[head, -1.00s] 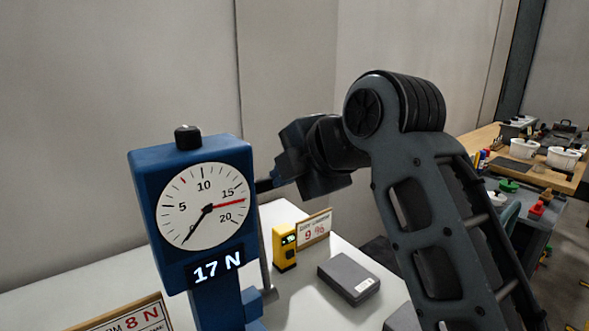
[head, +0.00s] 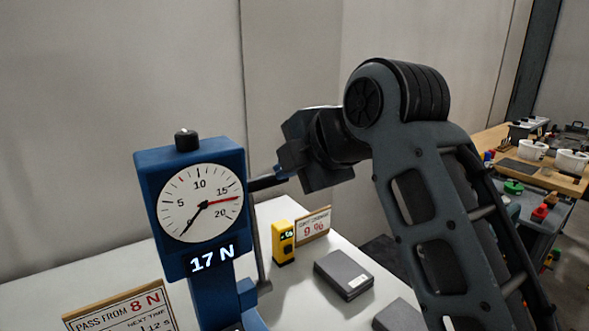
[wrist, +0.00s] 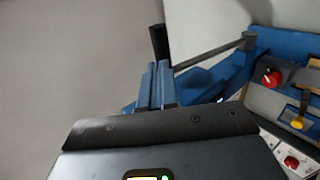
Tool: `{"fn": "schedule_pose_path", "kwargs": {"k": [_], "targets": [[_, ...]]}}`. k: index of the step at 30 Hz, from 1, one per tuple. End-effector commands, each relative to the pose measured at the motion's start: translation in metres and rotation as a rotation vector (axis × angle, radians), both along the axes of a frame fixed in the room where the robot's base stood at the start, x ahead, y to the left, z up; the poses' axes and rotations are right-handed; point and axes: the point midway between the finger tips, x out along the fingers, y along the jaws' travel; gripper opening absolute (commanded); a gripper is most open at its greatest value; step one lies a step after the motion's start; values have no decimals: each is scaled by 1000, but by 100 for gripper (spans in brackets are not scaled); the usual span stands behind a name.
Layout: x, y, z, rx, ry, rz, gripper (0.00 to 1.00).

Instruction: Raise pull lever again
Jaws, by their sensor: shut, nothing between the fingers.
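The blue force gauge (head: 187,160) stands at left in the head view. Its display reads 17 N; the red pointer is near 17 and the black one points to the lower left. The pull lever's dark handle (head: 263,183) sticks out at its right, above a thin grey rod (head: 260,243). In the wrist view the black handle (wrist: 158,41) and grey lever arm (wrist: 213,52) are just beyond my fingertips. My gripper (head: 283,172) is shut and empty, its blue fingers (wrist: 156,84) together close to the handle. I cannot tell whether they touch.
On the white table, a yellow meter (head: 283,242) and a 9 % sign (head: 313,226) stand behind a grey box (head: 344,274). A pass-from-8 N sign (head: 120,310) is in front. The wrist view shows a red knob (wrist: 271,78) and a yellow-tipped lever (wrist: 298,122) at right.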

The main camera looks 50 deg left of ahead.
Motion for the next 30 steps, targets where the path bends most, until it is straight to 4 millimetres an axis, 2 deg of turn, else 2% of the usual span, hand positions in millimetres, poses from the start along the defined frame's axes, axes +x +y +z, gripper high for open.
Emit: {"fn": "schedule_pose_path", "kwargs": {"k": [18, 23, 30], "targets": [[-4, -75, 50, 3, -1, -2, 0], [-5, -83, 55, 1, 0, -2, 0], [-5, -84, 55, 2, 2, -3, 0]]}}
